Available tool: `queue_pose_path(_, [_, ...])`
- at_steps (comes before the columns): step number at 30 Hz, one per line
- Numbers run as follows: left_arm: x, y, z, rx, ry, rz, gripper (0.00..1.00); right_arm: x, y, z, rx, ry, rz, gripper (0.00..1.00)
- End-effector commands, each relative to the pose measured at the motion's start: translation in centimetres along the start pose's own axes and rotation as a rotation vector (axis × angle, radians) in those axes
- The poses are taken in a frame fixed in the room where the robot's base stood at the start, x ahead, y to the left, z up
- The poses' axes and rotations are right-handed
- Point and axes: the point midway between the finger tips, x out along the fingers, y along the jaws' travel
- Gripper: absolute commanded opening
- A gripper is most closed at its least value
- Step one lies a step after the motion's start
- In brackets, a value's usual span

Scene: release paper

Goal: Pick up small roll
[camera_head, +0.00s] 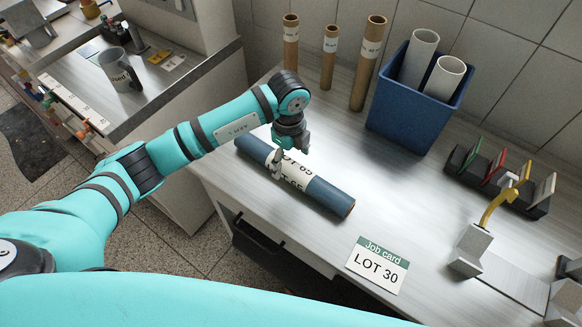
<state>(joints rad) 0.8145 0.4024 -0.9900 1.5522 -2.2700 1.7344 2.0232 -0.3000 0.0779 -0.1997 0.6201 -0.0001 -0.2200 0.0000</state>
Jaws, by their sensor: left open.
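A dark blue roll (328,196) lies on its side across the light bench top. A white label with "LOT 65" print wraps its middle. My left gripper (289,157) is open at the label, with its fingers pointing down. One finger overlaps the label in the picture; I cannot tell whether it touches. Part of the roll's middle is hidden behind the gripper. My right gripper is not in view.
A job card reading "LOT 30" (378,266) lies near the front edge. A blue bin (407,117) holds two white tubes. Three brown tubes (364,68) stand at the back. A grey stand with a yellow hook (472,249) is at right.

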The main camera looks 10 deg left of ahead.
Motion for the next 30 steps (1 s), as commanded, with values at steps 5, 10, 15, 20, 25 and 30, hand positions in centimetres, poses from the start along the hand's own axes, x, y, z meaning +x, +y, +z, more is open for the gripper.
queue_pose_path(5, [1.9, -0.1, -0.4, -0.001, 0.002, 0.006, 0.8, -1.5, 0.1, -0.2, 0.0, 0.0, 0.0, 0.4])
queue_pose_path(10, [4.4, -0.3, -0.5, 0.0, 0.001, 0.003, 0.8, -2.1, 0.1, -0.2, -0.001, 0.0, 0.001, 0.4])
queue_pose_path(15, [5.2, -0.3, -0.4, 0.0, 0.0, 0.0, 0.8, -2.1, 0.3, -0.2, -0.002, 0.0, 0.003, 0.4])
queue_pose_path(20, [5.2, -0.3, -0.4, 0.0, 0.0, 0.0, 0.79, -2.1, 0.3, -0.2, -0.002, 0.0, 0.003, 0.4])
queue_pose_path(25, [5.1, -0.3, -0.4, 0.0, 0.0, 0.0, 0.57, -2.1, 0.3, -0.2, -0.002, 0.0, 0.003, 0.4])
queue_pose_path(30, [5.1, -0.3, -0.4, 0.0, 0.0, 0.0, 0.35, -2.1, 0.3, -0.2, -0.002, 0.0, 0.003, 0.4])
